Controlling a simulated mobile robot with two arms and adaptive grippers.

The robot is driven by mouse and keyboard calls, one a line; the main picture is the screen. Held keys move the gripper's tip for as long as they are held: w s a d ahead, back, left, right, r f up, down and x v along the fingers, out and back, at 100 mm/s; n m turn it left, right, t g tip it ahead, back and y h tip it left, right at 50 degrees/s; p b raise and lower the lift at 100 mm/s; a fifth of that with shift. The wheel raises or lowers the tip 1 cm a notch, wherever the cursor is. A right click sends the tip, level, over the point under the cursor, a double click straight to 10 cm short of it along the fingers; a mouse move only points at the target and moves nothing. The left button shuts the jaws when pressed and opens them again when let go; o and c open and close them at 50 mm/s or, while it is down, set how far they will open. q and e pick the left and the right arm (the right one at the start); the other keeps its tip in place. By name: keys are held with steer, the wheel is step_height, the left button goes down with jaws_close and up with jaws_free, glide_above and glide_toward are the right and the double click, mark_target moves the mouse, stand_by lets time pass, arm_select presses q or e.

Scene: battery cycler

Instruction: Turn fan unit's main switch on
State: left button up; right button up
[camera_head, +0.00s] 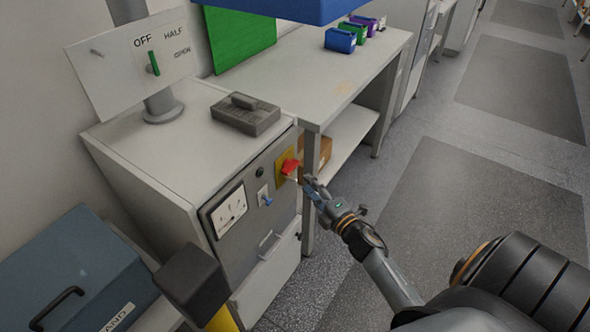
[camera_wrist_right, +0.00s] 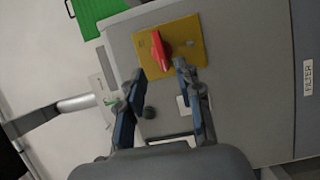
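The fan unit is a light grey cabinet (camera_head: 180,180) with a dark grey front panel (camera_head: 232,258). Its main switch is a red rotary handle (camera_head: 290,167) on a yellow plate (camera_head: 279,168) at the panel's upper right. In the right wrist view the red handle (camera_wrist_right: 160,51) stands roughly along the picture's vertical on the yellow plate (camera_wrist_right: 188,40). My right gripper (camera_head: 308,184) is just in front of the switch. In the wrist view its two fingers (camera_wrist_right: 159,75) are apart, one to each side below the handle, with nothing visibly held. My left gripper is not in view.
The panel also bears a gauge (camera_head: 230,209), a blue-tipped toggle (camera_head: 266,200) and a black knob (camera_head: 259,172). A grey block (camera_head: 245,114) lies on the cabinet top. A workbench (camera_head: 340,85) stands beside the cabinet. A blue-grey box (camera_head: 75,270) is at left. Floor at right is clear.

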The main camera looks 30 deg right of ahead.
mark_target(293, 170)
steer(key=w, duration=0.8)
steer(key=shift+w+a, duration=0.1)
steer(key=shift+c, duration=0.2)
jaws_close()
